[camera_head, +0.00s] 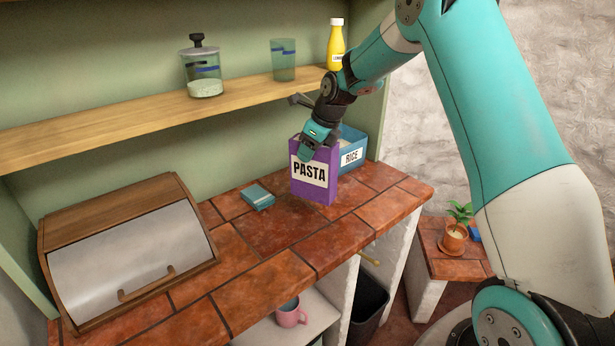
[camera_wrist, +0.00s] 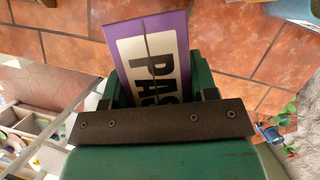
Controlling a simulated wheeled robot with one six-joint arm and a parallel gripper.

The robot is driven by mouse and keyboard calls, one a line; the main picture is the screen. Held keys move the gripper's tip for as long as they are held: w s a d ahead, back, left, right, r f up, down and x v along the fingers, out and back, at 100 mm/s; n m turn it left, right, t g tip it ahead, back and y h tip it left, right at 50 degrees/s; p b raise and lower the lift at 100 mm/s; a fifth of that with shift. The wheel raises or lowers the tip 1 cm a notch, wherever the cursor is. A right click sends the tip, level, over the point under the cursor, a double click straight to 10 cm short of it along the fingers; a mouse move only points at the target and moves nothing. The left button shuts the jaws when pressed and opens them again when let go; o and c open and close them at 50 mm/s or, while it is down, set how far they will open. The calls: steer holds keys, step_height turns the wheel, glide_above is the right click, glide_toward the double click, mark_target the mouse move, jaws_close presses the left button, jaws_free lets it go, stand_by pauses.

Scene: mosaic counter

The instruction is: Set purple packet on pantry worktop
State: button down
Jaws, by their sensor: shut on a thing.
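The purple packet (camera_head: 313,186) with a white PASTA label stands upright at the right part of the tiled worktop (camera_head: 285,240) in the head view. My gripper (camera_head: 318,146) is at its top edge and shut on it from above. The packet also shows in the wrist view (camera_wrist: 177,32), between the green jaws (camera_wrist: 160,85), its label partly hidden by the gripper. The packet's bottom appears at or very near the tiles; I cannot tell whether it touches.
A blue RICE box (camera_head: 351,154) stands just behind and right of the packet. A small teal box (camera_head: 257,196) lies to its left. A bread bin (camera_head: 130,250) fills the left end. The shelf (camera_head: 150,123) above holds a jar (camera_head: 203,75), a glass (camera_head: 283,62) and a yellow bottle (camera_head: 335,45).

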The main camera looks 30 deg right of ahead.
mark_target(311, 178)
step_height(311, 178, down, 9)
steer(key=shift+r+p, duration=0.1)
steer(key=shift+p, duration=0.9)
steer(key=shift+c, duration=2)
jaws_free()
